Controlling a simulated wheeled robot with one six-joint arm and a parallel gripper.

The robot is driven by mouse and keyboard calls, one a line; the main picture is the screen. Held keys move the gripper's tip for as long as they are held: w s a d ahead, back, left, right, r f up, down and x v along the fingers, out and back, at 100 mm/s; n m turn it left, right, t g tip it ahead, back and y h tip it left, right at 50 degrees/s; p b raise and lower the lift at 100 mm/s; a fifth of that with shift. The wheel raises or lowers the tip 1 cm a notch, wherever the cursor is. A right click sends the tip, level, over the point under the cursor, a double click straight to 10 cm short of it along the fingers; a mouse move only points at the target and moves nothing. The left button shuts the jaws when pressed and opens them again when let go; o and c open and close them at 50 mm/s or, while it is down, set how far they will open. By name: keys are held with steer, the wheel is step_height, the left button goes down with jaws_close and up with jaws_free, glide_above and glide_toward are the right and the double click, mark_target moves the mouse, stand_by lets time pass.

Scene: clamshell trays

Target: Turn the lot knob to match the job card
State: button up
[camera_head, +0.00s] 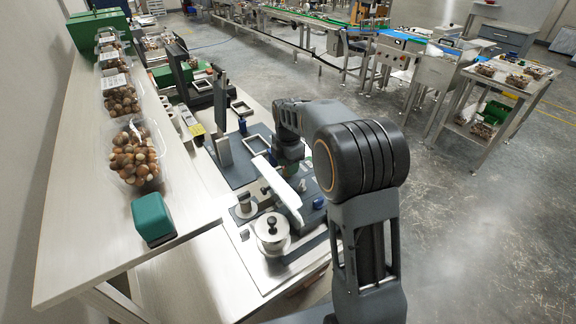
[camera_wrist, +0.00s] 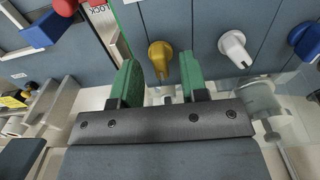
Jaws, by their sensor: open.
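My gripper (camera_wrist: 157,64) is open, its two green fingers apart and empty in the wrist view. A yellow knob (camera_wrist: 160,54) on a blue-grey panel (camera_wrist: 200,20) shows between and beyond the fingertips; I cannot tell whether they touch it. A white knob (camera_wrist: 234,46) and a blue knob (camera_wrist: 305,40) are to its right. A red knob (camera_wrist: 66,6) and a blue handle (camera_wrist: 46,32) are at upper left. Which one is the lot knob is not clear. A panel label reads "LOCK", partly cut off. I cannot identify the job card. My arm hides the gripper in the head view.
A round metal knobbed part (camera_head: 271,230) stands on the bench near a long white piece (camera_head: 280,190). A shelf (camera_head: 85,225) at left holds bags of brown round items (camera_head: 136,155) and a green block (camera_head: 152,218). Open floor lies to the right.

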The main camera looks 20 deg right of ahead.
steer(key=shift+f, duration=0.4)
steer(key=shift+c, duration=0.4)
jaws_close()
